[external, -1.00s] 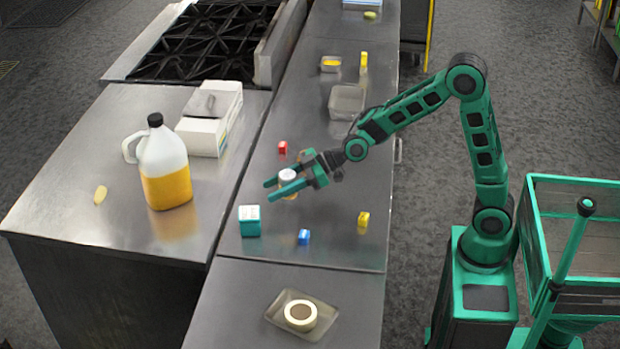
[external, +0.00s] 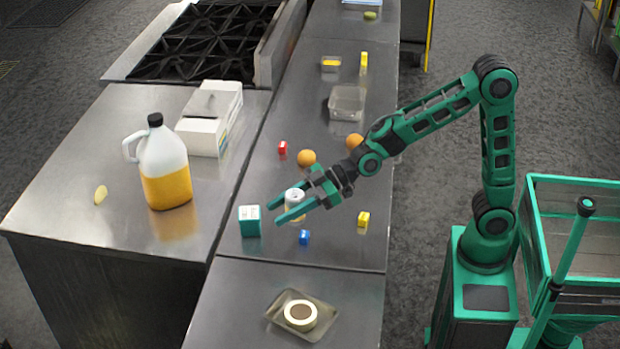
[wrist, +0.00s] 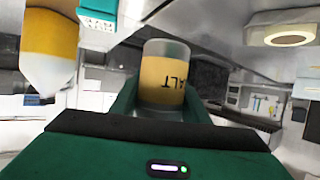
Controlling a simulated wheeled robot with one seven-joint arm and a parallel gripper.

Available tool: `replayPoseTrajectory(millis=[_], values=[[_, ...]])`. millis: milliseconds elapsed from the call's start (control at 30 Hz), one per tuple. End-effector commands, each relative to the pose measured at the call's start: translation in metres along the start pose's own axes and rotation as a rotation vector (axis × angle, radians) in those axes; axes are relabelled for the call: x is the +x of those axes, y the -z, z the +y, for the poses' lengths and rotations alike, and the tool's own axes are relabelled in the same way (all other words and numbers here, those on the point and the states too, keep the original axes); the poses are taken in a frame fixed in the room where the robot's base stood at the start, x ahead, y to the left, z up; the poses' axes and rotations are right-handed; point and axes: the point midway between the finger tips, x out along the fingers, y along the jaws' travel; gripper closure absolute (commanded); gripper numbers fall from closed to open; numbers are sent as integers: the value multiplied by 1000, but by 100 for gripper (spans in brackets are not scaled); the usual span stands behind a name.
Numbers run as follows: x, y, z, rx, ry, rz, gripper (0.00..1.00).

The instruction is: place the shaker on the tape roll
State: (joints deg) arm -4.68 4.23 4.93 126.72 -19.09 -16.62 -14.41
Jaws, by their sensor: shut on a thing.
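The shaker (external: 295,197) has a white top and a yellow body. In the wrist view the shaker (wrist: 163,75) sits between the two fingers, its label reading "SALT" upside down in the picture. My gripper (external: 283,210) is shut on it above the metal counter. The tape roll (external: 300,315), a cream ring with a brown core, lies flat in a shallow tray (external: 272,318) on the nearer counter. It also shows in the wrist view (wrist: 289,37) at the upper right. My gripper is apart from the tape roll, farther back on the counter.
A teal box (external: 250,221), a blue block (external: 304,237) and a yellow block (external: 363,219) stand near the gripper. A large jug (external: 165,165) stands on the left counter. Counter around the tray is clear.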

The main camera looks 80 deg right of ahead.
Motion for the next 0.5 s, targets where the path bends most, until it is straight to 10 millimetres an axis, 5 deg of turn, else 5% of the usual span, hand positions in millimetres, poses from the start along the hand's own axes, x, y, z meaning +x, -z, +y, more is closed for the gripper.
replayPoseTrajectory(millis=[33, 233, 500], values=[[7, 6, -27, -16, 37, 2, 86], [22, 22, -118, -66, 150, 0, 86], [22, 36, -243, -126, 297, 3, 86]])
